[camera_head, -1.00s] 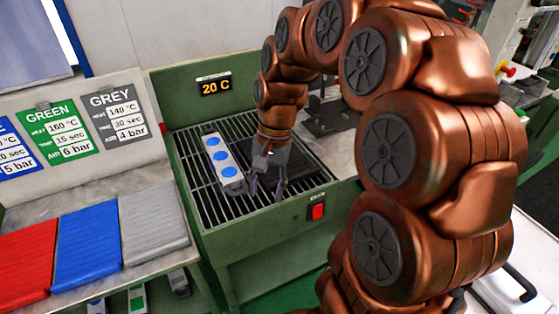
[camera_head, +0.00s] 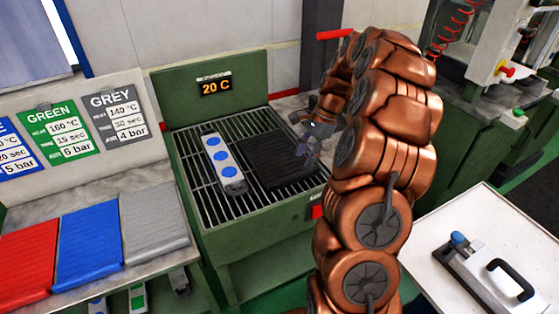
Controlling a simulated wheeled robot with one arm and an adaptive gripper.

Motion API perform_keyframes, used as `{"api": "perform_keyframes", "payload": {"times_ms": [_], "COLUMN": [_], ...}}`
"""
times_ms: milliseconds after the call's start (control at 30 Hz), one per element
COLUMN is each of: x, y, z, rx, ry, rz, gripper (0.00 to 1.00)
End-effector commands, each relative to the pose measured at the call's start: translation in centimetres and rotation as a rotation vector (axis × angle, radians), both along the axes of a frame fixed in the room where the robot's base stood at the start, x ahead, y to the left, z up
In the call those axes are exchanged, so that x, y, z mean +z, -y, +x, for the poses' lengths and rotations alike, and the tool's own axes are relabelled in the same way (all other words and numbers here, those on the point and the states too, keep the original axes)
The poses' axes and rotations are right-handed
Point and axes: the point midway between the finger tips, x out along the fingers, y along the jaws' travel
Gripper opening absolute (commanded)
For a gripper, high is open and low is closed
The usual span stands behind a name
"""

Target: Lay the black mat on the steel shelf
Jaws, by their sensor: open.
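The black mat (camera_head: 272,160) lies flat on the right part of the dark grille of the green station (camera_head: 180,97). My gripper (camera_head: 306,148) is open and empty at the mat's right edge in the picture, its fingers pointing left. Whether it touches the mat I cannot tell. The steel shelf (camera_head: 150,182) is at the left, with a red mat (camera_head: 28,258), a blue mat (camera_head: 88,247) and a grey mat (camera_head: 155,222) side by side on it.
A light plate with blue discs (camera_head: 221,160) lies on the grille left of the black mat. The station has a 20 C display (camera_head: 215,87) and a red switch (camera_head: 316,211). Sign boards (camera_head: 65,138) stand behind the shelf. A white table (camera_head: 440,215) bears a handled tool at the right.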

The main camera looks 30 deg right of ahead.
Motion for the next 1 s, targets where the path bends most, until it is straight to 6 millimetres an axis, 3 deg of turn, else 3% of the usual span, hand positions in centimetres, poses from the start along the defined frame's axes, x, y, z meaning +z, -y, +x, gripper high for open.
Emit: {"api": "perform_keyframes", "payload": {"times_ms": [433,700,1000], "x": [-2.7,-6.0,-6.5], "y": [-1.3,-2.6,-2.6], "z": [0.3,0.4,0.5], "rx": [0.004,0.004,0.003], "ry": [0.000,-0.004,0.001], "rz": [-0.001,0.003,-0.001], "gripper": [0.47,0.47,0.44]}}
